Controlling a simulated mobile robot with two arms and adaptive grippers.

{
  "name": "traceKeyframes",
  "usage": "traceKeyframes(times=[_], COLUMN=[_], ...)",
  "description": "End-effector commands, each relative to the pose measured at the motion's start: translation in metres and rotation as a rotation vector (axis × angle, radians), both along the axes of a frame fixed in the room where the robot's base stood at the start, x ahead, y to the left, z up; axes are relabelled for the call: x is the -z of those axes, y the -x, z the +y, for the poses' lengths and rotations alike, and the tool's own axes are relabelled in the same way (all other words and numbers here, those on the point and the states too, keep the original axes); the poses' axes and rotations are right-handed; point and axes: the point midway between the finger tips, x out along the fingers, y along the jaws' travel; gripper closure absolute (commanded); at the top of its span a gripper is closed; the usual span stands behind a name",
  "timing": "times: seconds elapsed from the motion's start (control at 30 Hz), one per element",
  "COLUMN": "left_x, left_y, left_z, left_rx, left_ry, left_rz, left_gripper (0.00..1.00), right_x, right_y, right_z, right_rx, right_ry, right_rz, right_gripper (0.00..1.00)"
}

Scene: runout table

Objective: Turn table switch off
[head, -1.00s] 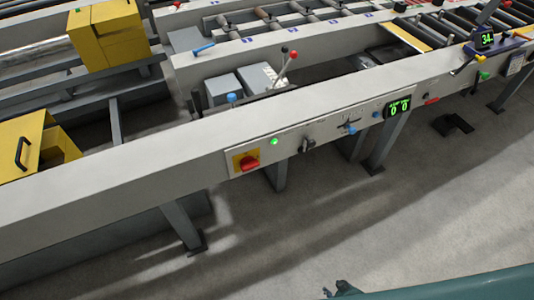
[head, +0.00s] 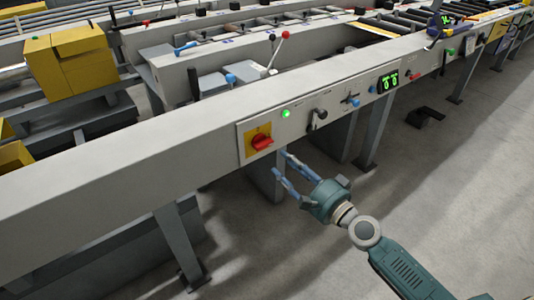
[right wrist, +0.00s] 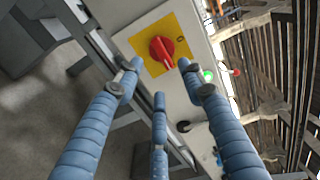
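The table switch is a red rotary knob (head: 262,142) on a yellow plate (head: 249,153), set in the grey front panel of the long table. In the right wrist view the red knob (right wrist: 161,50) shows upper middle, with a dark mark on the plate to its right. My right gripper (head: 279,161) has blue fingers that are spread open and empty. Its tips are just below and right of the switch in the head view. In the right wrist view the fingertips (right wrist: 159,75) surround the area just below the knob, seemingly without touching it. My left gripper is not in view.
A grey table leg (head: 179,246) stands below left.

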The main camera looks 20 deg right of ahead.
Motion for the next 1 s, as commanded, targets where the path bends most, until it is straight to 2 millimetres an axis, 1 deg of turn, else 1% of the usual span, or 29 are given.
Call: traceKeyframes(times=[0.07, 0.23, 0.4, 0.5, 0.67, 0.9, 0.93, 1.0], left_x=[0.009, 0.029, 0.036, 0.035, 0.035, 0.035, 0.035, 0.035], left_y=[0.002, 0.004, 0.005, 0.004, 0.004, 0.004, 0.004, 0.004], left_z=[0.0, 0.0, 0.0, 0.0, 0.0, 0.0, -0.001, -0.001], left_rx=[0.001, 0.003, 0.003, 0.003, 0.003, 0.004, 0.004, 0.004], left_ry=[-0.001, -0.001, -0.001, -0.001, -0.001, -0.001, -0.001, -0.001], left_rz=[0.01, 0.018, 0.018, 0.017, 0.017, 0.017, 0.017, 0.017], left_gripper=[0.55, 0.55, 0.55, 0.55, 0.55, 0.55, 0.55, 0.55], right_x=[-0.005, -0.004, -0.002, -0.001, 0.0, 0.0, 0.0, 0.0], right_y=[-0.013, -0.045, -0.071, -0.081, -0.089, -0.089, -0.089, -0.089], right_z=[0.005, 0.017, 0.026, 0.03, 0.033, 0.033, 0.033, 0.033], right_rx=[0.0, 0.0, 0.0, 0.0, 0.0, 0.0, 0.0, 0.0], right_ry=[-0.001, 0.0, 0.002, 0.002, 0.003, 0.004, 0.004, 0.004], right_rz=[-0.003, -0.002, -0.002, -0.001, 0.0, 0.001, 0.001, 0.001], right_gripper=[0.6, 0.6, 0.6, 0.6, 0.6, 0.6, 0.64, 0.78])
